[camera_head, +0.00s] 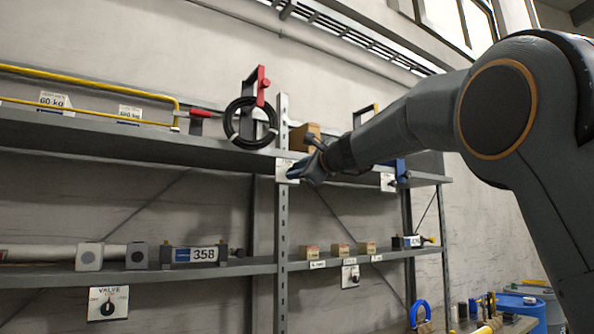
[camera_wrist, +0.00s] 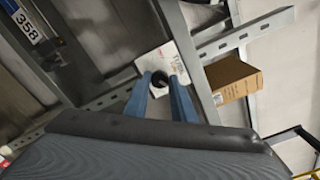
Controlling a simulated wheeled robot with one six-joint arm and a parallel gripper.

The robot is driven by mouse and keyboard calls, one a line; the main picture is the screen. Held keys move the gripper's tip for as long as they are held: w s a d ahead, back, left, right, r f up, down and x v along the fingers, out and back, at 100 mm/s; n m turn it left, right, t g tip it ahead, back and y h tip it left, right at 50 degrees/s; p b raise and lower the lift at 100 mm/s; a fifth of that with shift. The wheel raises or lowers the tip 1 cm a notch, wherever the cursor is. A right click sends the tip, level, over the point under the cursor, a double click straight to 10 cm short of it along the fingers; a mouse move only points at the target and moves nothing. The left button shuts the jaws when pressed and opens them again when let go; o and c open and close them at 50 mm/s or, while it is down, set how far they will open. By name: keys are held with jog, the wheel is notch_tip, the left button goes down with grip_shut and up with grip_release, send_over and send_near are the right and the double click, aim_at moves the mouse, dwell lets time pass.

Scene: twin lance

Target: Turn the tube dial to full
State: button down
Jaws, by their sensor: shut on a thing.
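The tube dial is a black knob (camera_wrist: 160,78) on a white plate (camera_wrist: 150,65), fixed to the grey upright at the front of the shelf. In the head view part of its plate (camera_head: 282,168) shows left of my gripper (camera_head: 297,172), and the knob is hidden. In the wrist view the two blue fingers of my gripper (camera_wrist: 160,84) stand on either side of the knob and are shut on it.
Other dials sit on the shelf edges: a VALVE dial (camera_head: 108,302) at lower left, one at lower middle (camera_head: 350,276) and a plate (camera_head: 387,181) at right. A cardboard box (camera_wrist: 232,78) stands near the gripper. A coiled black cable (camera_head: 250,122) hangs above left.

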jog(key=shift+f, duration=0.1)
jog(key=c, duration=1.5)
grip_release()
jog(key=shift+s+d, duration=0.1)
jog(key=b+v, duration=0.3)
jog(key=v, duration=0.4)
jog(key=shift+s+d, duration=0.15)
jog(key=shift+s, duration=0.1)
